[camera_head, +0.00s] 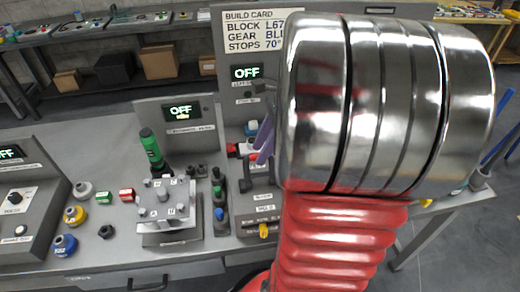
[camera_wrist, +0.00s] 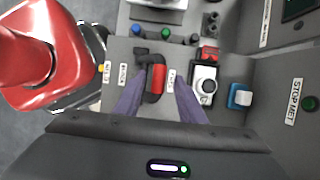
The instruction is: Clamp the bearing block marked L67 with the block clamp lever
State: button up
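The clamp lever (camera_wrist: 158,83), black with a red grip, lies between the two purple fingers of my gripper (camera_wrist: 158,88) in the wrist view. The fingers are apart, with a gap on each side of the grip. In the head view my gripper (camera_head: 262,142) is partly hidden behind my own arm, over the right-hand panel. A silver block-like piece with several pegs (camera_head: 165,205) stands on the bench left of it. I cannot read an L67 mark on any block. A silver edge (camera_wrist: 158,4) shows at the top of the wrist view.
A build card (camera_head: 258,30) reads block L67. A green-handled tool (camera_head: 152,148) stands behind the silver piece. Coloured round parts (camera_head: 75,215) lie to the left. A red switch (camera_wrist: 209,54), a round knob (camera_wrist: 206,86) and a blue switch (camera_wrist: 240,97) sit right of the lever.

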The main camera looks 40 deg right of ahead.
jog(key=shift+a+f, duration=0.1)
jog(key=shift+f, duration=0.15)
jog(key=shift+c, duration=0.4)
grip_shut()
jog(key=shift+a, duration=0.15)
jog(key=shift+w, duration=0.1)
